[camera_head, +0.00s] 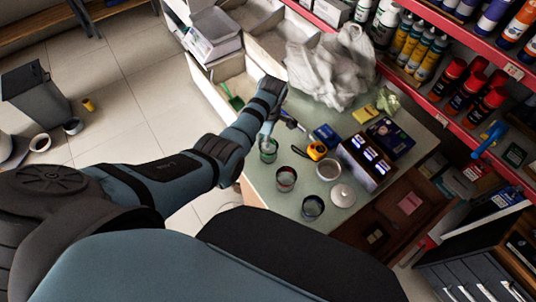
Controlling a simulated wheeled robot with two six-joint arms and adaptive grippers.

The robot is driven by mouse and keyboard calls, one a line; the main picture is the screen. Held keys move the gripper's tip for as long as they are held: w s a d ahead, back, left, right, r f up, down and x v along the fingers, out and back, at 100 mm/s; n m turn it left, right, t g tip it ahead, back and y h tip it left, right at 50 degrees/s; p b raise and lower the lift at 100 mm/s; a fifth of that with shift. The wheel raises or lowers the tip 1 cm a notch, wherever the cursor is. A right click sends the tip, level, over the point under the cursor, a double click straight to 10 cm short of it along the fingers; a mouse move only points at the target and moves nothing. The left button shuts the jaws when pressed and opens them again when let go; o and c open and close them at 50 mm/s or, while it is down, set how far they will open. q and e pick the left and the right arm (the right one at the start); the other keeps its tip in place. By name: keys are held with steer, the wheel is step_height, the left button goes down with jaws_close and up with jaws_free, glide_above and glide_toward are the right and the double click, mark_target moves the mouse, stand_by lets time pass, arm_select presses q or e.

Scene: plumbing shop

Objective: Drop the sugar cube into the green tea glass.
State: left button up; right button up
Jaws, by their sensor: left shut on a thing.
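The green tea glass (268,155) stands on the pale green counter top, near its left edge. My left gripper (266,138) points down right over the mouth of this glass, with its fingertips at or just above the rim. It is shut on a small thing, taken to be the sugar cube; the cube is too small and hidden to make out. A red-tinted glass (286,179) and a dark blue glass (312,207) stand nearer me. A white bowl (329,169) stands to the right, its contents unclear. My right gripper is not in view.
A pale round lid (342,195) lies by the bowl. A yellow tape measure (316,151), a blue box (326,134) and a box with lit panels (368,160) stand behind. A crumpled plastic bag (333,68) lies farther back; red shelves (450,30) hold spray cans.

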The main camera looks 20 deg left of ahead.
arm_select(q)
steer(key=shift+s+f, duration=0.1)
steer(key=shift+f, duration=0.1)
steer(key=o, duration=0.7)
steer(key=shift+w+d+f, duration=0.1)
steer(key=shift+w, duration=0.15)
steer(key=shift+o, duration=0.2)
steer(key=shift+s, duration=0.15)
step_height(320, 180, up, 12)
steer(key=d, duration=0.1)
steer(key=shift+d, duration=0.2)
steer(key=shift+w, duration=0.2)
